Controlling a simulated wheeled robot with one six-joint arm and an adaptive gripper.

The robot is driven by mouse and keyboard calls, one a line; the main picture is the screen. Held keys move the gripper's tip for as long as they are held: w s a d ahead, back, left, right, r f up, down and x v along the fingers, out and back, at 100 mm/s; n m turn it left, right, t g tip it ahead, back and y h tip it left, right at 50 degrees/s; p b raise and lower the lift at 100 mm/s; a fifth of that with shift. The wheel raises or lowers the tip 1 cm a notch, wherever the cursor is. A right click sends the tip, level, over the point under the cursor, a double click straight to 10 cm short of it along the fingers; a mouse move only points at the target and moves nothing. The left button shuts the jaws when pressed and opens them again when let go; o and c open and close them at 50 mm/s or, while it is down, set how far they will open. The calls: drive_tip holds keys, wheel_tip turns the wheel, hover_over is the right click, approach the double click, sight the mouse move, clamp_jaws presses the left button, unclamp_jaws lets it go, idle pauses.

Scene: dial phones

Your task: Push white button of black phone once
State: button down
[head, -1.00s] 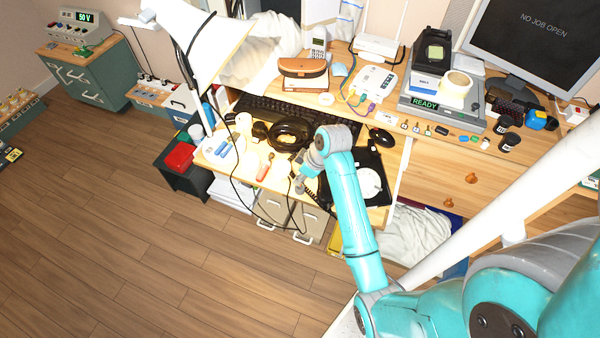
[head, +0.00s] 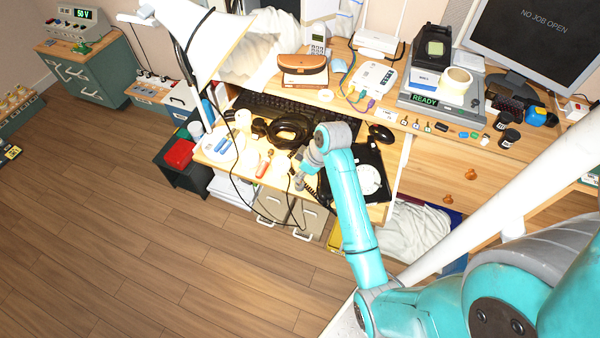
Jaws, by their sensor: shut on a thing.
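The black phone (head: 352,157) lies on the pulled-out desk board, right of my forearm in the head view. Its round white dial (head: 370,180) faces up. Part of the phone is hidden behind my arm, and I cannot make out a white button. A dark coiled cord (head: 312,191) lies at its left side. My gripper (head: 300,182) points down just left of the phone, over the board near its front edge. It is small in the picture. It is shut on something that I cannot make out.
An orange-red object (head: 263,167) and a white tray with blue items (head: 222,147) lie left of my gripper. A black ring-shaped object (head: 290,128) and a keyboard (head: 262,108) are behind it. A white lamp (head: 205,45) hangs at the left. The floor in front is clear.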

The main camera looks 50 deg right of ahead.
drive_tip(key=shift+f, duration=1.25)
idle(0.6)
drive_tip(key=c, duration=1.1)
unclamp_jaws()
drive_tip(key=shift+o, duration=0.2)
drive_tip(key=v, duration=1.2)
drive_tip(key=shift+w, duration=0.1)
